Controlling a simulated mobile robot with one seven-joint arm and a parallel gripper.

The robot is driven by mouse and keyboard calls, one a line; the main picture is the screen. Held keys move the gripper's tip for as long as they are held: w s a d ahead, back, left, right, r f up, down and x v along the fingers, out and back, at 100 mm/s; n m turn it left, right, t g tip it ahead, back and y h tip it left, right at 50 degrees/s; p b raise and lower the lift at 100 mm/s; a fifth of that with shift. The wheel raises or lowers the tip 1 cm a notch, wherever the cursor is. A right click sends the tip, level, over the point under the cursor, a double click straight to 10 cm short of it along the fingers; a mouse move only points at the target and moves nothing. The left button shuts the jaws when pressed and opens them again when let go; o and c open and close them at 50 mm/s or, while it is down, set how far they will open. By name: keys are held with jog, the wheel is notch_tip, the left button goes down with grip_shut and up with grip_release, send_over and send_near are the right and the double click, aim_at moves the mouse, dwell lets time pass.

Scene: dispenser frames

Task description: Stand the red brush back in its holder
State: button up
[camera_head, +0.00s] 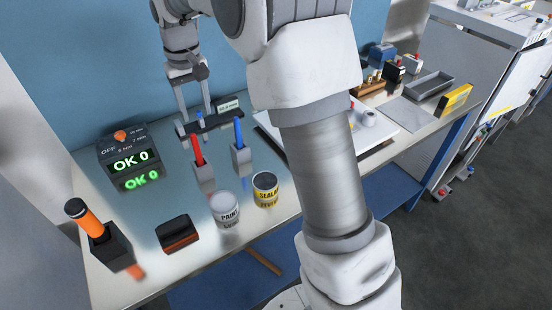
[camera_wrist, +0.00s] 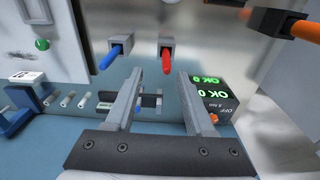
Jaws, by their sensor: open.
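The red brush (camera_head: 197,150) stands upright in a grey block holder (camera_head: 206,182) on the bench, its lower end hidden inside the block. In the wrist view the red brush (camera_wrist: 166,62) and its holder (camera_wrist: 167,44) show beyond my fingertips. My gripper (camera_head: 195,114) is open and empty, with its fingers pointing down, behind and above the red brush in the head view. In the wrist view my gripper (camera_wrist: 161,73) has the brush in line with the gap between its fingers, apart from both.
A blue brush (camera_head: 238,133) stands in a similar holder to the right. A labelled dark rack (camera_head: 222,116) is behind. A display box (camera_head: 130,160) reading "OK 0", an orange-handled tool (camera_head: 88,220), a dark block (camera_head: 178,234) and paint (camera_head: 225,210) and sealant (camera_head: 265,190) cans surround them.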

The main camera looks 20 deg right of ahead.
jog(key=s+d+r+t, duration=0.1)
jog(key=s+d+r, duration=0.2)
jog(key=s+r, duration=0.35)
jog(key=s+d+m+t, duration=0.1)
jog(key=s+d+t, duration=0.1)
jog(key=s, duration=0.9)
jog(key=s+d+m+t, duration=0.1)
jog(key=s+d, duration=0.3)
jog(key=s, duration=0.8)
jog(key=shift+d+f+t, duration=0.2)
jog(key=shift+d+t, duration=0.05)
jog(key=shift+t, duration=0.15)
